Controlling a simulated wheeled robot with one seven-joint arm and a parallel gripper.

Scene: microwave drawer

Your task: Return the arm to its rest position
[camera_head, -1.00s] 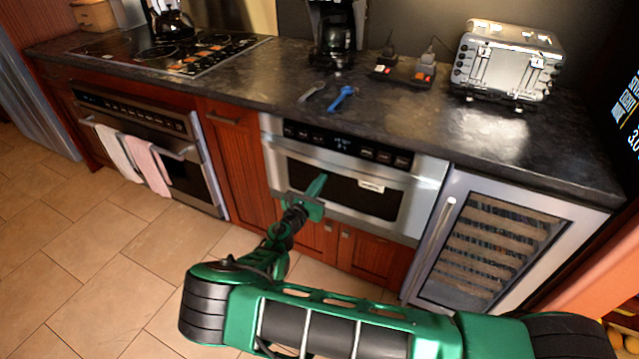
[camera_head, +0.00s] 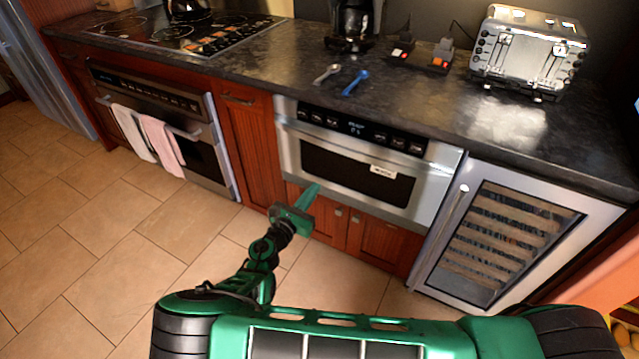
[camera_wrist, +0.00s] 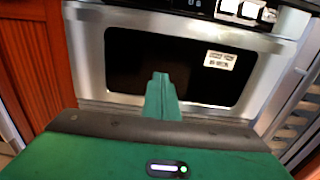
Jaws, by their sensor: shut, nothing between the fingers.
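My gripper (camera_head: 311,192) is green and shut, with nothing between its fingers. In the head view it sits in front of the lower left of the microwave drawer (camera_head: 435,203), which is a steel unit with a dark window, set under the counter. The drawer looks closed. In the wrist view the shut fingers (camera_wrist: 162,97) point toward the drawer's dark window (camera_wrist: 140,62), which has a white label at its right. I cannot tell the exact gap between fingertips and drawer front. My arm reaches up from the bottom of the head view.
A wine cooler (camera_head: 508,240) stands right of the drawer, and an oven (camera_head: 208,148) with two towels stands to the left. The dark counter (camera_head: 420,105) holds a toaster (camera_head: 530,50), a coffee maker (camera_head: 352,25) and small utensils. The tiled floor (camera_head: 90,240) at left is clear.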

